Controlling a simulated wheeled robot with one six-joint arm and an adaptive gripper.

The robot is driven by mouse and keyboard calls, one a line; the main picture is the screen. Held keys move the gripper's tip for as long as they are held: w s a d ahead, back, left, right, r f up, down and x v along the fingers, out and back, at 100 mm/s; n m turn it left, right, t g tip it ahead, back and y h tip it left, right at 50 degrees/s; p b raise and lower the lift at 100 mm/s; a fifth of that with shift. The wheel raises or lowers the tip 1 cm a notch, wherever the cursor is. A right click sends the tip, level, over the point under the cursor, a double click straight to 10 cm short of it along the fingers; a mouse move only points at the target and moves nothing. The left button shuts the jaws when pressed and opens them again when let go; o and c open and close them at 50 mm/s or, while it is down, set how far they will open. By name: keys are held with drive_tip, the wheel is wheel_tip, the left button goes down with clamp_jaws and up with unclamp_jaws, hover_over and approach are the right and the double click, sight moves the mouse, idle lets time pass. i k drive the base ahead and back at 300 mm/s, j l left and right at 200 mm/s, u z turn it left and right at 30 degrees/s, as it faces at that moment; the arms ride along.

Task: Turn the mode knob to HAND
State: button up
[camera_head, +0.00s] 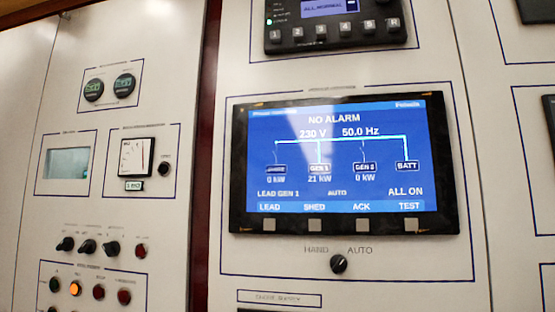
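The mode knob (339,264) is a small black rotary knob on the white panel, below the blue display. The word HAND (316,250) is printed at its upper left and AUTO (360,251) at its upper right. A pale mark shows on the knob's face, but it is too small to tell surely which way it points. The display (340,165) reads NO ALARM, 230 V, 50.0 Hz, and AUTO near its lower middle. My gripper is not in view, and nothing covers the knob.
A row of grey buttons (314,225) lines the display's lower edge. A black controller (335,28) sits above it. The left cabinet holds gauges, a meter (136,157), black knobs (88,246) and a lit orange lamp (75,289). A dark red gap (205,150) separates the cabinets.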

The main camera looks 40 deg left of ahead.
sight(338, 262)
drive_tip(key=u, duration=1.45)
